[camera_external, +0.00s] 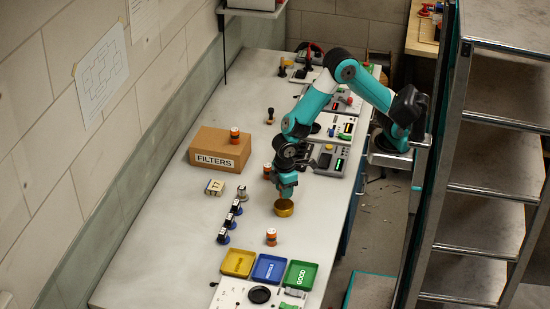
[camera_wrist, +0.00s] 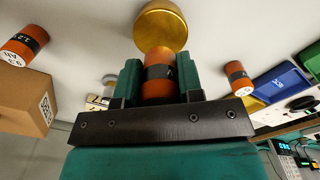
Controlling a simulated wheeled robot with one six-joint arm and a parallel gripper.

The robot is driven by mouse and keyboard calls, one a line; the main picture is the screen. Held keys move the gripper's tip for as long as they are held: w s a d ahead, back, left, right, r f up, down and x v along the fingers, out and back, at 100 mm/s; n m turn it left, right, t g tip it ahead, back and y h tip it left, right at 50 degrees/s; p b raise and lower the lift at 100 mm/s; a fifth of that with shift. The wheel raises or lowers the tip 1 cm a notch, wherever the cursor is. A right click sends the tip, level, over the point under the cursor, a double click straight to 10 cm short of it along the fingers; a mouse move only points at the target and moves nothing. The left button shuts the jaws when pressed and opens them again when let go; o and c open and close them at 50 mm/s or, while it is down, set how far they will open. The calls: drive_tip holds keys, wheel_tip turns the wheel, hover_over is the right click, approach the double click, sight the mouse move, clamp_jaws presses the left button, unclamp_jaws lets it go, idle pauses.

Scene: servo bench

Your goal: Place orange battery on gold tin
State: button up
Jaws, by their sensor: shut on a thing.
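My gripper (camera_external: 287,193) points down just above the gold tin (camera_external: 284,207) on the bench. In the wrist view, my gripper (camera_wrist: 157,80) is shut on an orange battery (camera_wrist: 159,76) with a dark band, held between its teal fingers. The round gold tin (camera_wrist: 161,30) shows just beyond the battery's end in that view. I cannot tell whether the battery touches it. The held battery is hidden by the gripper in the external view. Other orange batteries stand on the bench (camera_external: 271,237), beside my arm (camera_external: 267,170) and on the carton (camera_external: 234,135).
The FILTERS carton (camera_external: 216,158) stands behind left. Several dark-and-white parts (camera_external: 231,221) line up left of the tin. Yellow (camera_external: 237,263), blue (camera_external: 269,268) and green (camera_external: 301,274) trays lie nearer the front. Instruments (camera_external: 330,161) fill the bench's right edge. Bench left of the parts is clear.

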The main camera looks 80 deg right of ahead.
drive_tip(key=shift+f, duration=1.8)
drive_tip(key=shift+f, duration=0.1)
drive_tip(key=o, duration=1)
drive_tip(key=shift+c, duration=0.2)
